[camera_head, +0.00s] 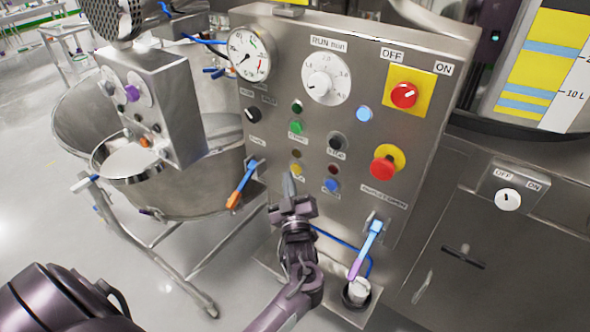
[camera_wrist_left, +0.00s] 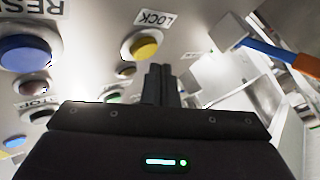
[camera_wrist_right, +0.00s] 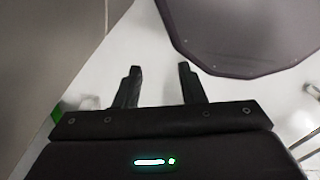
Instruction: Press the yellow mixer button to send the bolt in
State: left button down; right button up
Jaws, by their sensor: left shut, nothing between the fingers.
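The yellow button (camera_head: 296,170) sits low on the steel control panel (camera_head: 310,215). My left gripper (camera_head: 290,178) is shut and empty, with its fingertips at the panel just below the button, partly covering it. In the left wrist view the yellow button (camera_wrist_left: 143,45) carries the label LOCK and lies just beyond and slightly left of the fingertips (camera_wrist_left: 160,68). A gap appears between tips and button; contact cannot be confirmed. My right gripper (camera_wrist_right: 159,70) is open and empty over a pale floor. No bolt can be made out.
A blue button (camera_head: 331,186) sits right of the yellow one, and a red emergency knob (camera_head: 384,168) farther right. An orange-and-blue lever (camera_head: 241,184) sticks out at left, a blue-and-purple lever (camera_head: 366,249) at lower right. A steel bowl (camera_head: 180,185) stands left.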

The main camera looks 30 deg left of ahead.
pick_arm(q)
jog(key=shift+w+b, duration=0.3)
jog(key=shift+w, duration=0.15)
jog(key=shift+w+b, duration=0.35)
jog(key=shift+w, duration=0.05)
dwell(0.7)
jog(key=shift+s, duration=0.2)
jog(key=shift+s+p, duration=0.45)
jog(key=shift+s, duration=0.25)
jog(key=s+p, duration=0.1)
jog(key=s, duration=0.1)
jog(key=s+p, duration=0.1)
jog(key=s, duration=0.2)
jog(key=shift+a, duration=0.2)
